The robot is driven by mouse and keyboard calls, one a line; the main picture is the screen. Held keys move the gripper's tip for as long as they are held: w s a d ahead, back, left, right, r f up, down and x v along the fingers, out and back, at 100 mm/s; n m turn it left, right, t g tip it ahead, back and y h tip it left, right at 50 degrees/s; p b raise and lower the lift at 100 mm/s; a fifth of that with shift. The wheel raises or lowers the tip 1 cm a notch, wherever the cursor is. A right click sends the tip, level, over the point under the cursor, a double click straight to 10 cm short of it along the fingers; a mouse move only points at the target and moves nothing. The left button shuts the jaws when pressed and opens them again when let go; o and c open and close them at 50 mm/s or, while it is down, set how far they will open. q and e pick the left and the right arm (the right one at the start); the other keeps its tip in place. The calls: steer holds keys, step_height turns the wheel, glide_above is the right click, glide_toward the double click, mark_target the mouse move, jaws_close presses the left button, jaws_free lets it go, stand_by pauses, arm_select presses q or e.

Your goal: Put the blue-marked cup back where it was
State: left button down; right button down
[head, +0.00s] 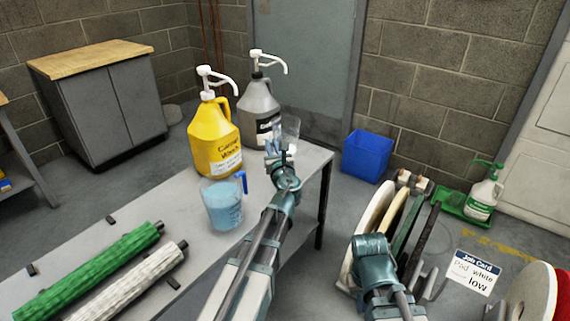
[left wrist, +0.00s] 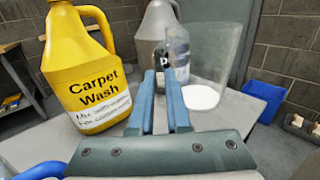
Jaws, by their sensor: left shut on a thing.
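A clear cup with white contents at its bottom shows in the left wrist view (left wrist: 215,65) and, small, in the head view (head: 291,127). My left gripper (head: 279,147) is shut on the cup's near side, on what looks like its clear handle; its fingers show in the left wrist view (left wrist: 160,98). The cup is upright, in front of the grey jug (head: 259,105), at the table's far right end. I cannot tell whether its base touches the table. No blue mark is clear on it. Only a teal part of my right arm shows; its gripper is out of sight.
A yellow Carpet Wash jug (head: 215,140) stands left of the cup. A jug of blue liquid with a blue handle (head: 222,207) stands nearer on the table (head: 120,232). Green (head: 90,270) and white (head: 130,283) rollers lie at front left. A pad rack (head: 372,225) stands right.

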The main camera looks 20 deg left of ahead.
arm_select(q)
steer(key=shift+d, duration=0.25)
step_height(320, 180, down, 10)
steer(key=b, duration=1)
steer(key=shift+r, duration=0.1)
steer(key=shift+f, duration=0.2)
steer(key=c, duration=0.9)
jaws_free()
steer(key=shift+r, duration=0.1)
